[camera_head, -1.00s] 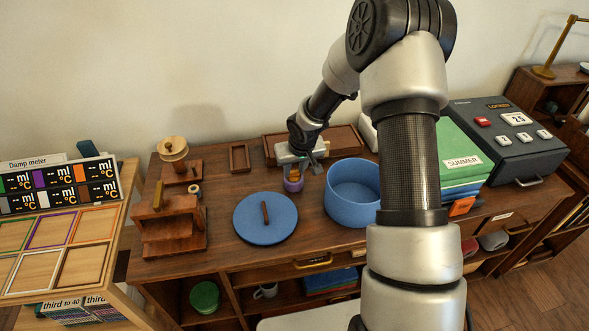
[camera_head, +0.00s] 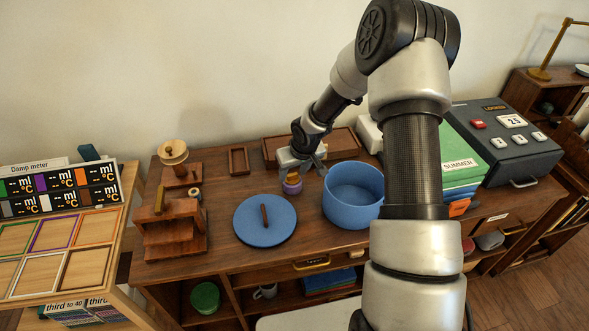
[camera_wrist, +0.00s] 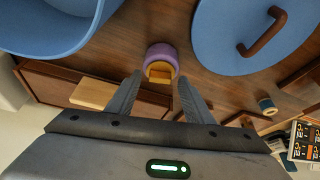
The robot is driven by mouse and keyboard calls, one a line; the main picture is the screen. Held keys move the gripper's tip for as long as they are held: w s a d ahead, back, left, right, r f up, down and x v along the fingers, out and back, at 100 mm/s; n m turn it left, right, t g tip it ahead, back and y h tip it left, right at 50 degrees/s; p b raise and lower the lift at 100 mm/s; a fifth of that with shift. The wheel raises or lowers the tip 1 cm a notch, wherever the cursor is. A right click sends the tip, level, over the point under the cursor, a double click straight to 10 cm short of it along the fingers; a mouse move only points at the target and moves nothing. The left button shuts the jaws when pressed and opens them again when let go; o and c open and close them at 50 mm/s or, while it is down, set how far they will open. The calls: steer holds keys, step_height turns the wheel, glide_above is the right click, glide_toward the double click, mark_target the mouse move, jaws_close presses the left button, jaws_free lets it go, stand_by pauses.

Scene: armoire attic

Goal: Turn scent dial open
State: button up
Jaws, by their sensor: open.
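The scent dial looks to be the small purple round piece with a yellow-orange part (camera_head: 292,186) on the wooden dresser top, left of the blue bowl. In the wrist view it is a purple ring with a yellow inside (camera_wrist: 161,62), just beyond and between my fingertips. My gripper (camera_head: 307,168) is open above and beside it, fingers apart; it also shows in the wrist view (camera_wrist: 157,88). I see no finger touching the dial. Its markings and setting are too small to tell.
A blue bowl (camera_head: 352,205) stands close on the right of the dial. A blue lid with a brown handle (camera_head: 250,232) lies left and nearer. A wooden tray (camera_head: 340,142) is behind. A wooden stand (camera_head: 172,240) is at the left.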

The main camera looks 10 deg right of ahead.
steer(key=p+v, duration=0.3)
steer(key=v, duration=1.4)
steer(key=shift+r, duration=0.2)
